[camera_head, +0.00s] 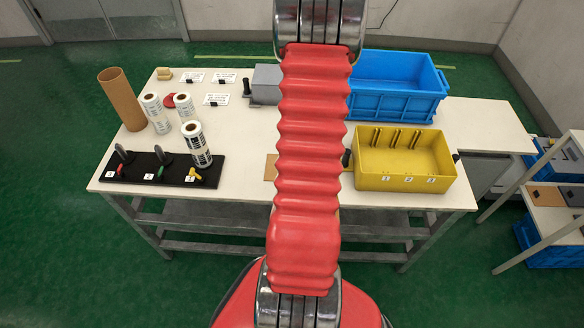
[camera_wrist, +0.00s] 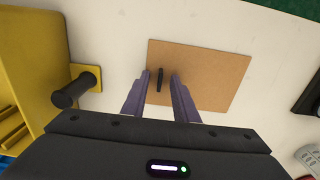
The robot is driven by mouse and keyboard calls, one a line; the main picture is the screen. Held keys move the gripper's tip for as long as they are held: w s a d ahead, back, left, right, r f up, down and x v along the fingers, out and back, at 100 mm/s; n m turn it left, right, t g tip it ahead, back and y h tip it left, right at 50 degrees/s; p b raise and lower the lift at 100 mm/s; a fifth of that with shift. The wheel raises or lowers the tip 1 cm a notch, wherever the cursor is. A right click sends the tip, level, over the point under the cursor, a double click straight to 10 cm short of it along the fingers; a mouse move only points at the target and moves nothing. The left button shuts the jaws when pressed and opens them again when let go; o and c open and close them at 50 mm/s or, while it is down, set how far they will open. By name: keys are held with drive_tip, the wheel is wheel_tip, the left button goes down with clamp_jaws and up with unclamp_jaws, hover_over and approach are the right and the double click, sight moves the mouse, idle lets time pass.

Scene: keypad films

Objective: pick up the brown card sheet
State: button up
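The brown card sheet (camera_wrist: 215,75) lies flat on the white table in the wrist view, with a small dark upright tab (camera_wrist: 159,82) on it. My gripper (camera_wrist: 161,75) is over the sheet, its two grey fingers apart, one on each side of the tab. I cannot tell how far the fingertips are above the sheet. In the head view only a small edge of the sheet (camera_head: 270,168) shows left of my red arm. My gripper is hidden behind the arm there.
A yellow bin (camera_head: 405,182) and a black knob on a yellow plate (camera_wrist: 75,91) are near the sheet. A blue crate (camera_head: 393,103) stands behind. Label rolls (camera_head: 195,143), a black board (camera_head: 130,170) and a cardboard tube (camera_head: 122,99) are at left.

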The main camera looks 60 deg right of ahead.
drive_tip(key=shift+c, duration=0.6)
clamp_jaws()
wheel_tip(320, 180, up, 10)
idle(0.5)
idle(0.5)
